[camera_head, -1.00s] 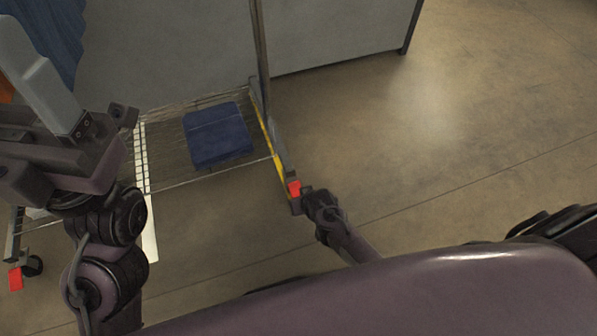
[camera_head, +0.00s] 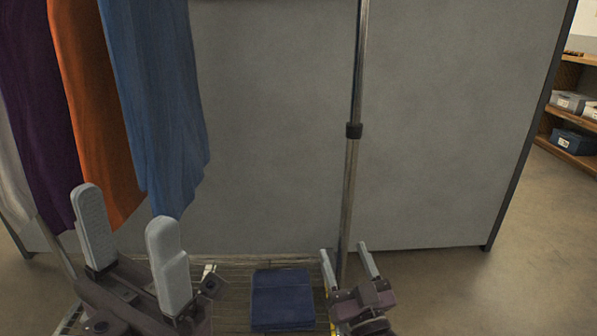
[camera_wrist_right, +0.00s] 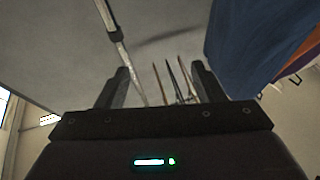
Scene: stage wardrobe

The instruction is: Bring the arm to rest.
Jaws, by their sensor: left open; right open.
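My left gripper (camera_head: 128,235) is at the lower left of the head view, fingers up, wide apart and empty. It is in front of the hanging garments. My right gripper (camera_head: 349,266) is lower and further right in the head view, beside the rack's metal post (camera_head: 350,180). Its fingers are apart, one on each side of the post's line in the picture; whether it touches the post I cannot tell. In the right wrist view its two fingers (camera_wrist_right: 160,88) are open, with thin rods and the wall behind them.
Blue (camera_head: 160,100), orange (camera_head: 92,110) and purple (camera_head: 40,120) garments hang at the left. A folded dark blue item (camera_head: 282,298) lies on the rack's wire shelf (camera_head: 232,290). A grey panel (camera_head: 440,120) stands behind. Shelves with boxes (camera_head: 572,140) are at the far right, past open floor.

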